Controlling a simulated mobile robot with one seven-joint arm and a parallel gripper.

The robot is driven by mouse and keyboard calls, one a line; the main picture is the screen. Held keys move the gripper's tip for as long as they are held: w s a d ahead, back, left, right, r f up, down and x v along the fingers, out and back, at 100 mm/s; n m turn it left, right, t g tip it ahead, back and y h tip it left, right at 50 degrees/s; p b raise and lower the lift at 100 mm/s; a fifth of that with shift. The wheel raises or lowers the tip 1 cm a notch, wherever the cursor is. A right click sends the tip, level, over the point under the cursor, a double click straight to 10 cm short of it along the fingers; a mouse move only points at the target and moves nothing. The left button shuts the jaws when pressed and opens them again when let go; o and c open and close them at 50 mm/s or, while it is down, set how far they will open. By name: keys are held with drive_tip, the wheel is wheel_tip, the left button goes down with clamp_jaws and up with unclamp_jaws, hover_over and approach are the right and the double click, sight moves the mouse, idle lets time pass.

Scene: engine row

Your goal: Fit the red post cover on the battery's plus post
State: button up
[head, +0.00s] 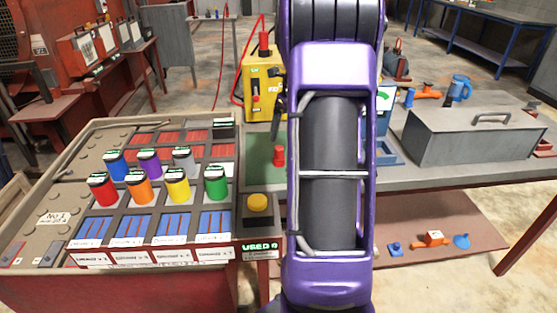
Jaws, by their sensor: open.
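A small red upright piece (278,157) stands on the green mat (256,150) just left of my arm. It may be the red post cover, but it is too small to be sure. I cannot make out the battery or its plus post; my purple arm covers the middle of the view.
A tray bench (62,167) with several coloured cylinders and a yellow button (257,203) is at left. A yellow box (259,88) with red cables stands behind the mat. A grey lidded box (470,135) and blue jug (460,88) are at right.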

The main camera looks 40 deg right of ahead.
drive_tip(key=b+x, duration=0.1)
drive_tip(key=x, duration=1)
drive_tip(key=shift+d+b, duration=0.1)
drive_tip(key=shift+b, duration=0.3)
clamp_jaws()
